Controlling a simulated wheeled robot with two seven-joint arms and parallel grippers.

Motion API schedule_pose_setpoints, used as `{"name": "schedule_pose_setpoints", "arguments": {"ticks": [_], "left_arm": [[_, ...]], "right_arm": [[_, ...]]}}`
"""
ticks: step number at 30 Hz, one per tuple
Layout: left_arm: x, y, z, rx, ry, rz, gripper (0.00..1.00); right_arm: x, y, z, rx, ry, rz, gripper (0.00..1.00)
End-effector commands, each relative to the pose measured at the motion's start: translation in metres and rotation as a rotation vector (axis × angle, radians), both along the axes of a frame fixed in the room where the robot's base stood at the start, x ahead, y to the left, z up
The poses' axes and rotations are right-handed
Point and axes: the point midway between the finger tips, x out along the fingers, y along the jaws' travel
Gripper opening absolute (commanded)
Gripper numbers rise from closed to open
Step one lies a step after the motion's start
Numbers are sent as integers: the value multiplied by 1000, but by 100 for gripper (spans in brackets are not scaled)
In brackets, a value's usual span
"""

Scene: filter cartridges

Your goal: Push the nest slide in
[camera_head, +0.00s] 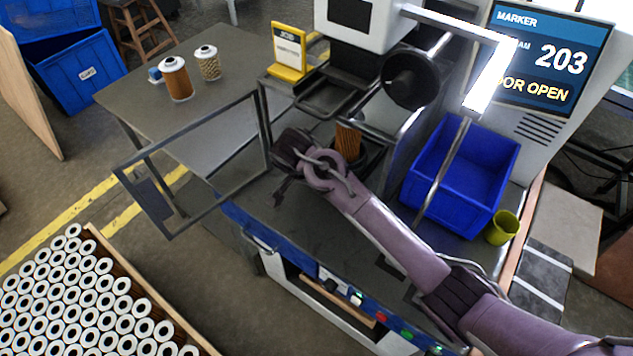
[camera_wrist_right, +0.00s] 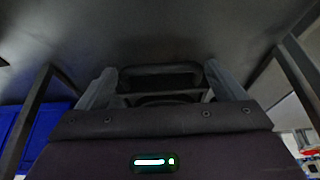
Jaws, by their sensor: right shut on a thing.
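An orange-brown pleated cartridge (camera_head: 348,139) stands upright in the dark round nest on the slide (camera_head: 352,160), under the marker head, partly hidden by my right arm. My right gripper (camera_head: 281,190) is at the front of the machine, left of the cartridge, pointing down and left. In the right wrist view its two pale fingers (camera_wrist_right: 162,84) are shut on a dark bar-like handle (camera_wrist_right: 160,70), apparently the slide's handle. The slide's body and its rails are mostly hidden by the arm. My left gripper is not in view.
The machine's framed door (camera_head: 262,128) stands open at left; its display (camera_head: 548,55) reads DOOR OPEN. A blue bin (camera_head: 462,175) and a yellow-green cup (camera_head: 502,228) stand right. Two cartridges stand on the grey table (camera_head: 226,50). A crate of cartridges (camera_head: 110,252) is lower left.

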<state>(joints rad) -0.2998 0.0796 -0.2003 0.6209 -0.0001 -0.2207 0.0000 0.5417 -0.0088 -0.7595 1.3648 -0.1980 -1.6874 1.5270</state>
Motion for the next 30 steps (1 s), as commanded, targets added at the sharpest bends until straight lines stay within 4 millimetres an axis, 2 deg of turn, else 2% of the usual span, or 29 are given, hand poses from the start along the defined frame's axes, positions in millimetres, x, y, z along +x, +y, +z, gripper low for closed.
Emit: {"name": "schedule_pose_setpoints", "arguments": {"ticks": [4,5,6,8,14,15,17,30], "left_arm": [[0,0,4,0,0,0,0],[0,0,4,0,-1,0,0],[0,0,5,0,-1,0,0],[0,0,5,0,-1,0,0],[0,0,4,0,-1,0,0],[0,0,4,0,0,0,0],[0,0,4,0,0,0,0],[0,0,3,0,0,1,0]], "right_arm": [[16,-11,2,0,-2,-3,47],[19,-14,2,-1,-2,-2,40],[23,-16,1,-1,-2,-2,8],[26,-18,0,-1,-2,-1,0],[26,-19,-2,0,-2,-1,0],[26,-19,-2,0,-1,0,1],[25,-19,-2,0,-1,0,8],[23,-23,-6,-12,11,-7,66]]}}
